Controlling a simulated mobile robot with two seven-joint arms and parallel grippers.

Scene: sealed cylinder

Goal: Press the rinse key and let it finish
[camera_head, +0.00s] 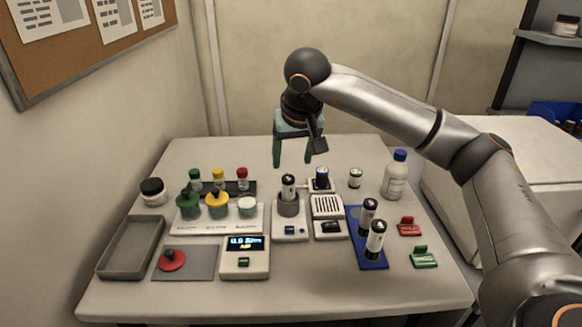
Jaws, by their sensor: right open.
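I cannot read which key is for rinsing. My left gripper is out of view.
A blue rack (363,254) holds two labelled cylinders. Colored-cap jars stand on a white tray (180,228). The front edge is clear.

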